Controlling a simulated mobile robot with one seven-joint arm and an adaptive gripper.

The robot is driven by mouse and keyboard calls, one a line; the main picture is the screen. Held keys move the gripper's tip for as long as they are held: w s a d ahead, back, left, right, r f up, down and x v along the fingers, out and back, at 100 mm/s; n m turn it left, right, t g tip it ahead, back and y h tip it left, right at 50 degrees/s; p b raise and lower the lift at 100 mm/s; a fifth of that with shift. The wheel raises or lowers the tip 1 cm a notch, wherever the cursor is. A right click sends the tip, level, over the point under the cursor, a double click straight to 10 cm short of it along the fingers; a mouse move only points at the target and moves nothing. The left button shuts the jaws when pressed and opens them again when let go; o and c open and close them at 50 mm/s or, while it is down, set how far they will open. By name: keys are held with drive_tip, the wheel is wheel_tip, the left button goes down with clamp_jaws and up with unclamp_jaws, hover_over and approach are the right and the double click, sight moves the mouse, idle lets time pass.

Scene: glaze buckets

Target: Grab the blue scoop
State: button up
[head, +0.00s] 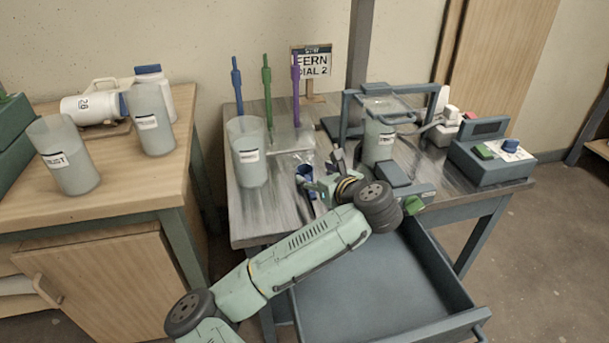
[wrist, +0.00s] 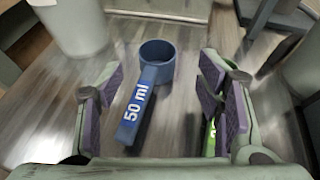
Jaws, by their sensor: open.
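The blue scoop (wrist: 136,112) lies on the grey worktable, its round cup pointing away from me and its handle, marked "50 ml", toward me. In the wrist view my gripper (wrist: 160,72) is open, with one purple-padded finger on each side of the scoop and visible gaps between. The handle is closer to the left finger. In the head view my gripper (head: 322,183) is low over the table's front part, and only part of the blue scoop (head: 304,173) shows beside it. A green object (wrist: 210,138) is partly hidden behind the right finger.
A translucent bucket (head: 249,165) stands left of the gripper. Another bucket (head: 380,142) stands by a metal frame at right. Blue, green and purple upright tools (head: 267,95) stand behind. A device with buttons (head: 490,165) is at far right. An open drawer (head: 385,300) sits below.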

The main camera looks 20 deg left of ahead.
sight(307, 171)
drive_tip(key=shift+p+x, duration=0.65)
drive_tip(key=shift+x, duration=2.5)
drive_tip(key=shift+s+a+r, duration=0.1)
drive_tip(key=shift+s+a, duration=0.05)
drive_tip(key=shift+a, duration=0.05)
drive_tip(key=shift+c, duration=0.2)
drive_tip(key=c, duration=1.2)
